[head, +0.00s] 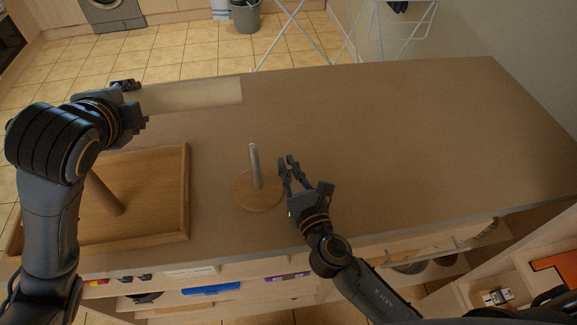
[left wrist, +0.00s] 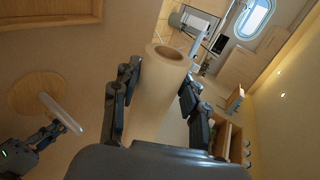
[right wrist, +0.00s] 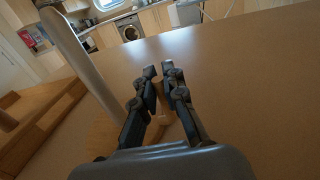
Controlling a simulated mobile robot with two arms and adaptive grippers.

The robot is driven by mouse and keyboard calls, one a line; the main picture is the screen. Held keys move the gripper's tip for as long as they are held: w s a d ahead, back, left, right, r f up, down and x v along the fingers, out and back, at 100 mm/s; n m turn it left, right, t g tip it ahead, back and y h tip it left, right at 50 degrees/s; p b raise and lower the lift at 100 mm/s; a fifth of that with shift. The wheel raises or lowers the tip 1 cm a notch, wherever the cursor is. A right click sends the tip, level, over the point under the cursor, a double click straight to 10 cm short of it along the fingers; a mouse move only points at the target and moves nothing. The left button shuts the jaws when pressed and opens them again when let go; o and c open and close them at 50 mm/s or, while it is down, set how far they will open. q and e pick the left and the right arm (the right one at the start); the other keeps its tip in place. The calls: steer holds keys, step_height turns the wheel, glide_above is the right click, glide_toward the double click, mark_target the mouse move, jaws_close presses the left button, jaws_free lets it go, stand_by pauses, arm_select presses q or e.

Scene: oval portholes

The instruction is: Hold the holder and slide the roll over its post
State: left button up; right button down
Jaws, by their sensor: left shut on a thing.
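The holder is a round wooden base (head: 258,194) with a pale upright post (head: 255,165), standing near the table's front middle. The cream roll (head: 195,95) lies roughly level across the far left, held by my left gripper (head: 133,98). In the left wrist view the roll (left wrist: 163,75) sits between the fingers, its hollow end showing. My right gripper (head: 288,164) is just right of the post.
A wooden tray (head: 187,190) with a brown peg (head: 105,195) inside stands on the left of the table, partly behind my left arm. The table (head: 420,140) is clear to the right. Shelves with small items lie below the front edge. A drying rack (head: 400,20) stands beyond.

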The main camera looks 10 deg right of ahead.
stand_by(0.8)
arm_select(q)
steer(key=s+d+f+n+g+h, duration=0.1)
steer(key=d+f+n+h, duration=0.2)
steer(key=d+h, duration=0.5)
steer(key=s+d+f+n+g+h, duration=0.1)
steer(key=d+f+n+h, duration=0.2)
steer(key=d+h, duration=0.4)
steer(key=shift+s+d+f+g+h, duration=0.35)
steer(key=shift+d+f, duration=0.2)
steer(key=shift+d, duration=0.95)
steer(key=shift+f, duration=0.15)
